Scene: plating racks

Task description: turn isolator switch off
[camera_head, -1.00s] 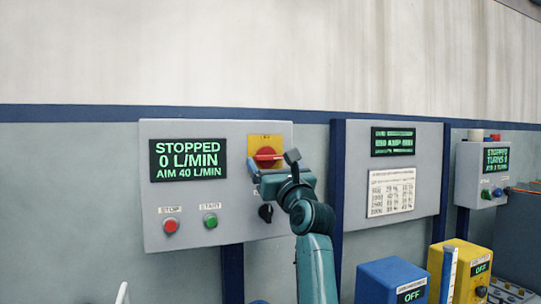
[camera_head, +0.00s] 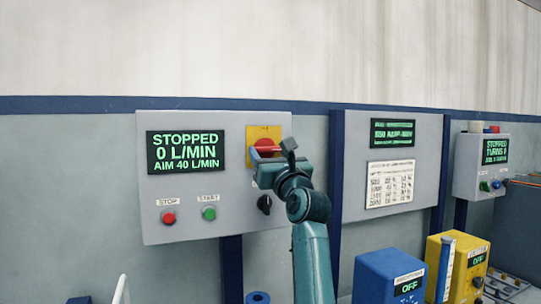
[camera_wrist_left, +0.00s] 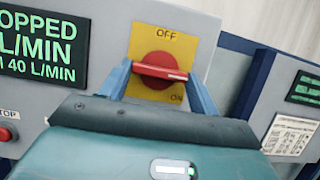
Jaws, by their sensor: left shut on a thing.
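The isolator switch is a red rotary knob (camera_head: 265,147) with a bar handle on a yellow plate (camera_head: 255,132), on the grey pump panel. In the left wrist view the red handle (camera_wrist_left: 160,71) lies nearly level, with OFF printed above and ON at the lower right of the yellow plate (camera_wrist_left: 188,30). My left gripper (camera_head: 261,158) is at the switch from below, and its blue fingers (camera_wrist_left: 158,78) are shut on the handle, one at each end. The gripper partly hides the switch in the head view. My right gripper is not in view.
The panel display (camera_head: 185,152) reads STOPPED, 0 L/MIN, AIM 40 L/MIN. A red stop button (camera_head: 169,217), a green start button (camera_head: 209,213) and a black knob (camera_head: 264,204) sit lower on the panel. Blue (camera_head: 370,280) and yellow (camera_head: 438,252) boxes stand at lower right.

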